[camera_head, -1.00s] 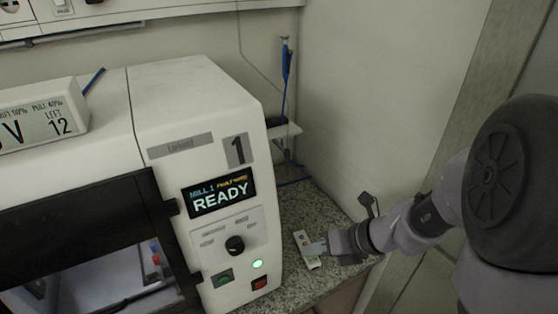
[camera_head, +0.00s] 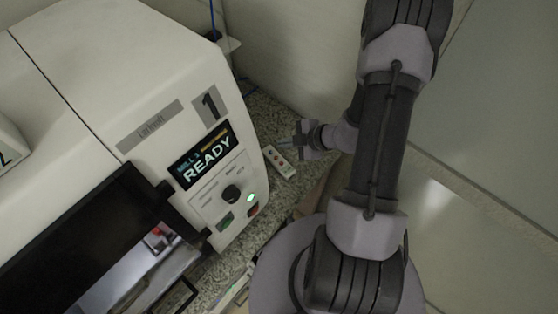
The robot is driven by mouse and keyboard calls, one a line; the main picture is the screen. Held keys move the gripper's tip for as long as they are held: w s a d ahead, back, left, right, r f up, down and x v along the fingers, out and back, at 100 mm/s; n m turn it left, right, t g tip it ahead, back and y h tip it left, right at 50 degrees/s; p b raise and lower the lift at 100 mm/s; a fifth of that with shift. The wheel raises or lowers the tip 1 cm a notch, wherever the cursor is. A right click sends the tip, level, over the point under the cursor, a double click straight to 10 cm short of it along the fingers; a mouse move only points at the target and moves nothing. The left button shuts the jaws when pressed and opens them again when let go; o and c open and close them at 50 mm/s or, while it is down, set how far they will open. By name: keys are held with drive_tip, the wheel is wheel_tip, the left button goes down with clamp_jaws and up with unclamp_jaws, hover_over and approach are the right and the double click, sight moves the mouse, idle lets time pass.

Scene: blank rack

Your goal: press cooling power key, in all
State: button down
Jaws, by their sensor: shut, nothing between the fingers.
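A small white remote-like keypad (camera_head: 279,163) with several small coloured keys lies on the speckled counter, right of the milling machine. The key labels are too small to read, so I cannot tell which is the cooling power key. My gripper (camera_head: 286,141) is shut and empty. It points left and shows just beyond the keypad in the picture. I see a gap between its tips and the keypad, but its height over the counter is not clear.
The white machine (camera_head: 115,85) labelled 1 fills the left. Its screen (camera_head: 203,154) reads READY, with a knob (camera_head: 231,193) and a lit green button (camera_head: 250,198) below. The wall stands close behind the counter (camera_head: 262,112). My arm covers the right middle.

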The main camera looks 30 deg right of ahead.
drive_tip(key=b, duration=0.8)
hover_over(281, 163)
drive_tip(key=s, duration=0.1)
drive_tip(key=f, duration=0.8)
drive_tip(key=shift+d, duration=0.35)
drive_tip(key=shift+f+b, duration=0.3)
drive_tip(key=shift+f, duration=0.1)
drive_tip(key=shift+f, duration=0.15)
drive_tip(key=shift+f, duration=0.3)
drive_tip(key=shift+f, duration=0.3)
idle(0.7)
drive_tip(key=shift+r+p, duration=0.7)
drive_tip(key=shift+r, duration=0.05)
